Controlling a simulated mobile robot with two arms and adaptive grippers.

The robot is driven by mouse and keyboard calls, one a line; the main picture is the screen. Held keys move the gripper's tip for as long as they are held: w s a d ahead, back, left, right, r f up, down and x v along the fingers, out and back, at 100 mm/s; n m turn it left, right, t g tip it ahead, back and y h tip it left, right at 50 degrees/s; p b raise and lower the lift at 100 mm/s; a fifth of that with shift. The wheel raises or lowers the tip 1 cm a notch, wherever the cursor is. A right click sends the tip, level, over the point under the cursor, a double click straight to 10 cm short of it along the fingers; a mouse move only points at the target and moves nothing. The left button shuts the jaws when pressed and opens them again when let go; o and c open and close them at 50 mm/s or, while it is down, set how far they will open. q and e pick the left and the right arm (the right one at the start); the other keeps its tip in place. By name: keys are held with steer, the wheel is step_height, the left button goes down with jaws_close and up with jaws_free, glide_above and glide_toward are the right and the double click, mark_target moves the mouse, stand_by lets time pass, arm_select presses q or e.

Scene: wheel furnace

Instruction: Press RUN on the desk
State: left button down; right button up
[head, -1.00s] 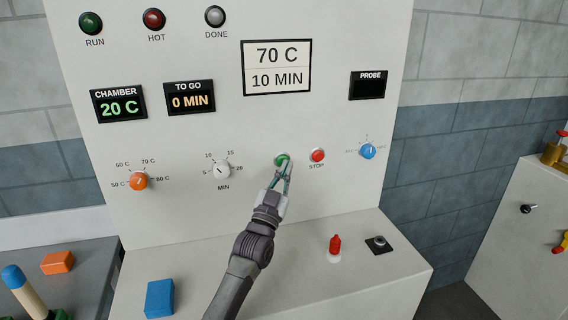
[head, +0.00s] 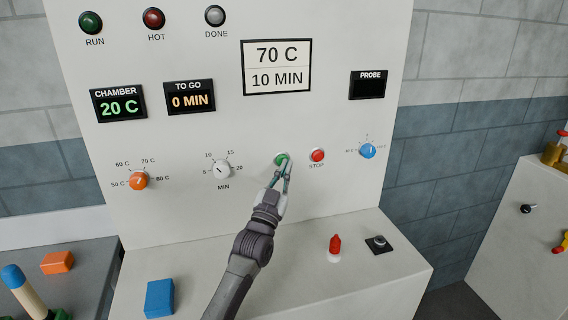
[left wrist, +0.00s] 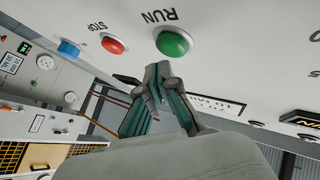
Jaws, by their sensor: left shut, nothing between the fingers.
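The green RUN button (head: 281,159) is on the pale desk panel, left of the red STOP button (head: 317,155). My left gripper (head: 286,166) is shut and empty, its tips right at the green button and partly covering it in the head view. In the left wrist view the green button (left wrist: 173,42), with its RUN label upside down, shows just beyond the closed fingertips (left wrist: 158,72). I cannot tell whether they touch. The RUN lamp (head: 91,22) at the panel's top left looks dark green. My right gripper is not in view.
The panel has an orange knob (head: 139,181), a white minute knob (head: 221,169) and a blue knob (head: 368,151). The chamber display (head: 119,104) reads 20 C and the time display (head: 190,98) 0 MIN. A blue block (head: 159,298) and a red piece (head: 335,244) are on the ledge.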

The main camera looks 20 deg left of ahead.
arm_select(q)
steer(key=shift+w+a, duration=0.2)
steer(key=shift+w, duration=0.05)
steer(key=shift+w+a+b, duration=0.2)
steer(key=shift+w+b, duration=0.1)
stand_by(0.7)
steer(key=shift+s+d+p, duration=0.5)
steer(key=shift+s+p, duration=0.1)
steer(key=shift+s, duration=0.1)
steer(key=s+d+p, duration=0.2)
steer(key=s, duration=0.1)
steer(key=s+d+p, duration=0.1)
steer(key=s, duration=0.1)
steer(key=shift+d, duration=0.15)
stand_by(0.3)
